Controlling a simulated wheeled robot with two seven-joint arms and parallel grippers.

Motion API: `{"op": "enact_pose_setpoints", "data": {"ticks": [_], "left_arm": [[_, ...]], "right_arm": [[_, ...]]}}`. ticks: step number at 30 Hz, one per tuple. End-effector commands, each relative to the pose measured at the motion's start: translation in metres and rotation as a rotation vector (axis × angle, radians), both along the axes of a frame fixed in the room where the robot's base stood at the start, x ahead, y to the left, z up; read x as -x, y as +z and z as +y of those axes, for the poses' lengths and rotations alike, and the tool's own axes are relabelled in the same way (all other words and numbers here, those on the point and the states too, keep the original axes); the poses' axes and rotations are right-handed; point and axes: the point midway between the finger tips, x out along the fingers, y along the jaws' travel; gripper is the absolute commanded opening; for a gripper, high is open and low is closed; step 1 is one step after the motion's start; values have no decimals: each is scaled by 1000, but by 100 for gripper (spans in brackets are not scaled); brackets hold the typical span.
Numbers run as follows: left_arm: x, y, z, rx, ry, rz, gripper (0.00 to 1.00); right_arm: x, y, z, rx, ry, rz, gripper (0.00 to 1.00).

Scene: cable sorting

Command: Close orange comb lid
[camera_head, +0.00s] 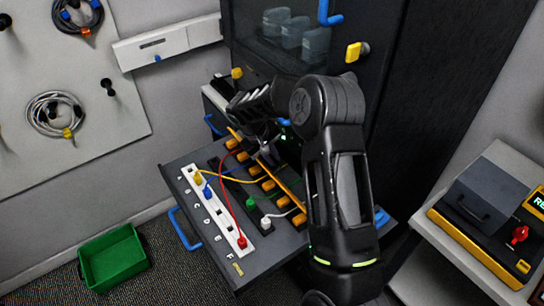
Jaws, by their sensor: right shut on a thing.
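The orange comb lid (290,190) is a long thin orange bar running diagonally over the dark pull-out tray (262,262). It looks raised on edge, beside a row of orange blocks (268,185). My right gripper (268,153) is at the bar's upper-left part, shut on the lid; my arm hides part of the contact and the lid's lower right end. Yellow, red, blue, green and white cables run from plugs on the white lettered strip (216,218) and the tray toward the comb. My left gripper is out of view.
A green bin (113,258) stands on the floor at the lower left. A dark cabinet (300,45) with blue and yellow handles rises behind the tray. A white side table (480,235) with a grey-and-yellow device is at the right. Coiled cables (55,113) hang on the wall panel.

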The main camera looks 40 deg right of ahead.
Motion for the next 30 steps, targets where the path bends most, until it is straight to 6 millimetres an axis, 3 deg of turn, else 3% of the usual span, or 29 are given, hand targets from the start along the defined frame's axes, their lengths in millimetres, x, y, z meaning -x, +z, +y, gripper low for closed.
{"op": "enact_pose_setpoints", "data": {"ticks": [16, 30], "left_arm": [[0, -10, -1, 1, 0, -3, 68], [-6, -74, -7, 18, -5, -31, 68]], "right_arm": [[-1, -2, 2, 29, 1, -3, 0], [-2, -12, 26, 261, 1, -1, 0]]}}
